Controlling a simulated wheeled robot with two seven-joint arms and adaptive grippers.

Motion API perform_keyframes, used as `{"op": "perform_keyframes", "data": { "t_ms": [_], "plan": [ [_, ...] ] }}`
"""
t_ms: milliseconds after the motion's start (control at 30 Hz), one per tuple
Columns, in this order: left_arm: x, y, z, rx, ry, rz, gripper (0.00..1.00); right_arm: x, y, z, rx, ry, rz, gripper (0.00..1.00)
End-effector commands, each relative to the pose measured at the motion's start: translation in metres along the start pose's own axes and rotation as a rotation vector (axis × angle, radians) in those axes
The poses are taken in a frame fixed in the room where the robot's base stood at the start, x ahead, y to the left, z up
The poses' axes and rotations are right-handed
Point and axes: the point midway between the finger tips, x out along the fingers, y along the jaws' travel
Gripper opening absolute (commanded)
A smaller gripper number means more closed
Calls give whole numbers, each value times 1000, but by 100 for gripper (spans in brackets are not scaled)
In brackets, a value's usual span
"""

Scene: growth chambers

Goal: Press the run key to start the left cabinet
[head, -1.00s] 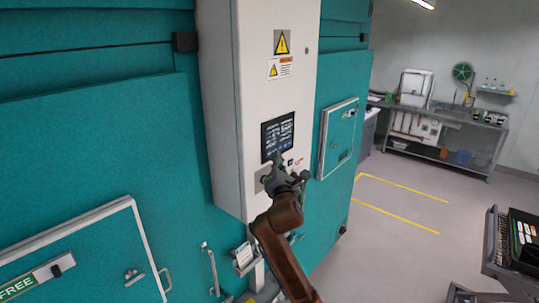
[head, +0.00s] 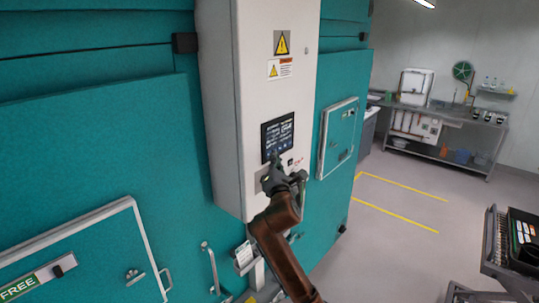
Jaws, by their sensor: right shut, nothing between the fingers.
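A tall white control cabinet (head: 276,100) stands between two teal chamber fronts. It carries a dark touch screen (head: 277,137) with light writing, too small to read. My right gripper (head: 275,162) is shut and empty, with its fingertips at the lower edge of the screen. I cannot tell whether they touch it. The gripper and wrist hide part of the panel just below the screen, and a run key cannot be made out. My left gripper is not in view.
The left chamber door (head: 85,255) bears a green FREE sign (head: 20,288). A smaller teal hatch (head: 338,137) is right of the cabinet. A dark cart (head: 520,245) stands at lower right. The floor with yellow lines (head: 400,205) is clear.

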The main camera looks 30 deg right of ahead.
Motion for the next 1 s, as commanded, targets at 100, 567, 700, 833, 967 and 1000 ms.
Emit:
{"op": "perform_keyframes", "data": {
  "t_ms": [100, 567, 700, 833, 967, 1000],
  "plan": [
    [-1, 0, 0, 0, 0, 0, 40, 1, 1, 0, 0, 0, 0, 0],
    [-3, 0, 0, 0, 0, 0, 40, 4, 3, -2, -1, -1, 1, 0],
    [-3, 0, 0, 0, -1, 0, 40, 4, 3, -2, 0, -1, 1, 0],
    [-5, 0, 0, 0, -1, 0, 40, 3, 2, -1, -1, 0, 1, 0],
    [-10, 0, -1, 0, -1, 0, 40, -1, 0, 2, -2, -1, 0, 0],
    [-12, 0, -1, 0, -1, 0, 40, -2, -1, 3, -1, 0, 0, 0]
  ]
}}
